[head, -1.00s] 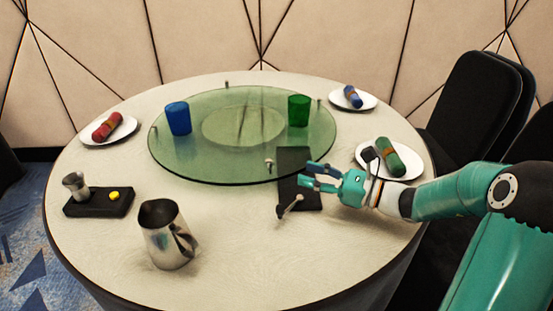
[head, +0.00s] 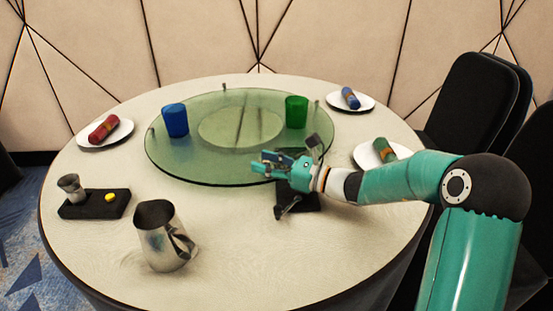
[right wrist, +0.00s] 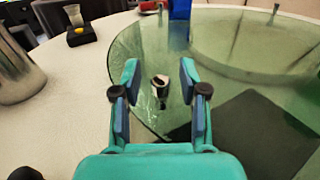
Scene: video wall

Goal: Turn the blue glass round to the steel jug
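The blue glass (head: 175,120) stands upright at the left of the round green glass turntable (head: 205,170); its lower part also shows in the right wrist view (right wrist: 180,10). The steel jug (head: 162,238) stands on the table front left, off the turntable; part of it shows at the left in the right wrist view (right wrist: 15,75). My right gripper (head: 266,163) is at the turntable's front rim. In the right wrist view its fingers (right wrist: 158,85) are open, with a small metal peg (right wrist: 160,88) on the rim showing between them. My left gripper is out of view.
A green glass (head: 296,112) stands on the turntable's right side. Plates with rolled napkins (head: 104,130) stand around the table. A black tray (head: 95,205) with a small metal cup and yellow button is at left. A dark mat (head: 300,196) lies under my right arm.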

